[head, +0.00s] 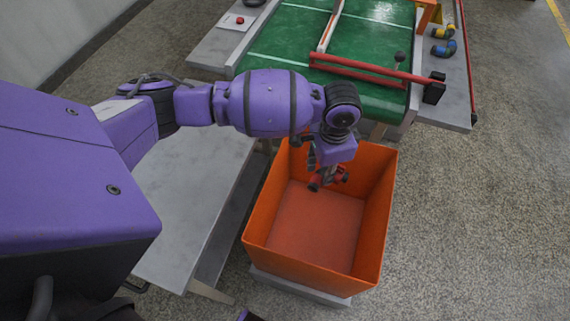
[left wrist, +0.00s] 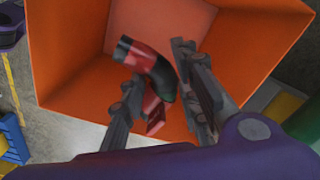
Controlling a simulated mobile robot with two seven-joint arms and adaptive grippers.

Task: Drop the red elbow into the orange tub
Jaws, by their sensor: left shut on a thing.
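The red elbow (left wrist: 157,70), red at its ends with a dark bend, is between the fingers of my left gripper (left wrist: 165,78) in the left wrist view. The gripper is shut on it. In the head view, my left gripper (head: 327,178) points down inside the mouth of the orange tub (head: 262,212), toward its back side. Small red parts of the elbow (head: 341,178) show by the fingertips. The elbow appears above the tub floor; its exact height is unclear. My right gripper is out of view.
The tub stands on a low grey base (head: 300,289). A grey bench (head: 190,190) is to its left. Behind is a green conveyor (head: 375,35) with a red bar (head: 372,72) across its front. Yellow (head: 443,32) and blue (head: 444,49) elbows lie at the back right. Floor right of the tub is clear.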

